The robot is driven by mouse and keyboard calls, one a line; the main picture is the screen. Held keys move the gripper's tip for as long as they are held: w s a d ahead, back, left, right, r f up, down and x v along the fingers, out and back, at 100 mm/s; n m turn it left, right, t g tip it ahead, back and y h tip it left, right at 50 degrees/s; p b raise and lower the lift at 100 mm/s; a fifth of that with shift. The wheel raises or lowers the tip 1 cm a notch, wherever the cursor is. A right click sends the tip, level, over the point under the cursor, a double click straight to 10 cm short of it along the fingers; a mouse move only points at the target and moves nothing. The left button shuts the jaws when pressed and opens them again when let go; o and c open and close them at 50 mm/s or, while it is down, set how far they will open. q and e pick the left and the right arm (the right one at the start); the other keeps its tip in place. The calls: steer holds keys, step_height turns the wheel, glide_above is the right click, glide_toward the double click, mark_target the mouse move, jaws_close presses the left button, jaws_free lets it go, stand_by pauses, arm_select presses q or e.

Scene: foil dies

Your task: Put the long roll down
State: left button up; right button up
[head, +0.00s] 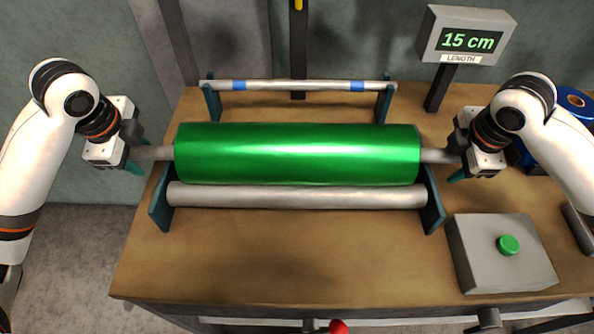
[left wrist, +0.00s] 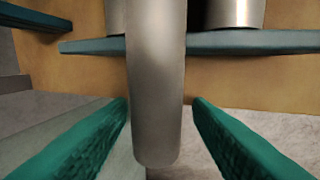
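The long roll (head: 297,155) is a wide green foil cylinder with a bare grey shaft end at each side. It lies level over the stand with teal side plates (head: 433,207), behind a grey roller (head: 297,197). I cannot tell whether it touches its supports. My left gripper (head: 139,154) is at the left shaft end; in the left wrist view that shaft (left wrist: 156,80) runs between the two green fingers (left wrist: 160,105), with gaps beside it. My right gripper (head: 459,158) is at the right shaft end, its lower finger standing clear of the shaft.
A thin bar with blue bands (head: 297,86) spans the back posts. A display reading 15 cm (head: 468,40) stands back right. A grey box with a green button (head: 502,255) sits front right, a blue roll (head: 575,103) far right. The wooden table (head: 290,255) is clear in front.

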arm_select(q)
steer(key=shift+r, duration=0.1)
steer(key=shift+r, duration=0.35)
steer(key=v, duration=1.1)
steer(key=shift+s, duration=0.2)
arm_select(e)
steer(key=v, duration=1.2)
arm_select(q)
steer(key=shift+r, duration=0.1)
